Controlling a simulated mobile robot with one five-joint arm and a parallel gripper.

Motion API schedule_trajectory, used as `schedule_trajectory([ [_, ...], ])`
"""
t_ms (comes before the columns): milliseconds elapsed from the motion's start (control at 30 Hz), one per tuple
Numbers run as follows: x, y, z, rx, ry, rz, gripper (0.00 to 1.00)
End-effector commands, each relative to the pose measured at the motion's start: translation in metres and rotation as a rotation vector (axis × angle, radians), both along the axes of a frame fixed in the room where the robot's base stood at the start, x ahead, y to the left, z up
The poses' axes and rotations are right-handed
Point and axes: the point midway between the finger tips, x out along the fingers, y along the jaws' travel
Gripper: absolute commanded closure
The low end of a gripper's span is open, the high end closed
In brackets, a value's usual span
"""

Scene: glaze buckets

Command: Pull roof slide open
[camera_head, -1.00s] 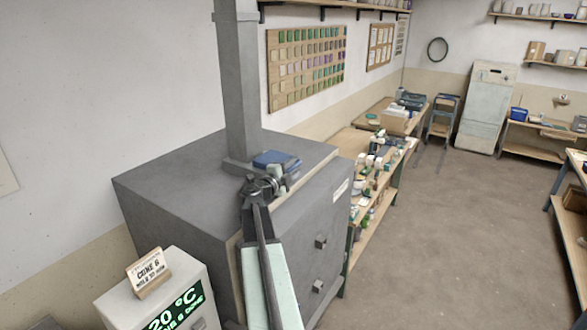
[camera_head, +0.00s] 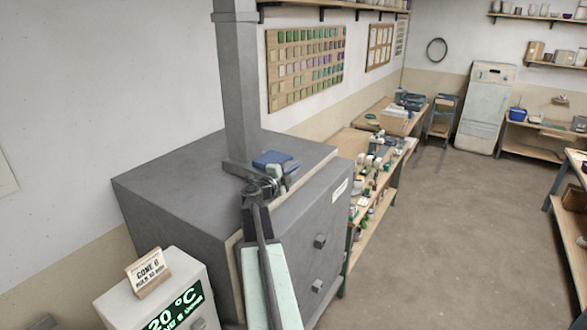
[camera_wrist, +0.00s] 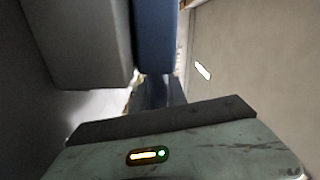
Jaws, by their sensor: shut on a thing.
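The grey kiln (camera_head: 180,185) has a tall grey column (camera_head: 243,90) standing on its roof. At the column's foot, near the roof's front edge, lies a blue block (camera_head: 272,158), which I take to be part of the roof slide. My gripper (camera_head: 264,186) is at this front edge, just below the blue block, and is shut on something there. In the wrist view the blue block (camera_wrist: 155,35) is close up, beside a large grey block (camera_wrist: 80,45). The held part is dark and mostly hidden, so I cannot tell its shape or how far the slide is out.
A control box (camera_head: 170,285) with a green display and a small sign (camera_head: 149,271) stands at the lower left. A crowded workbench (camera_head: 365,165) runs along the wall behind the kiln. The floor (camera_head: 450,240) to the right is clear.

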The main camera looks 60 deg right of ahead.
Motion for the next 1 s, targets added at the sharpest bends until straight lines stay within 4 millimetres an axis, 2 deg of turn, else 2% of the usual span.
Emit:
schedule_trajectory([
  [833, 0.001, 0.002, -0.002, 0.004, -0.002, 0.002, 1.00],
  [1000, -0.014, 0.003, -0.002, 0.004, -0.002, 0.000, 1.00],
])
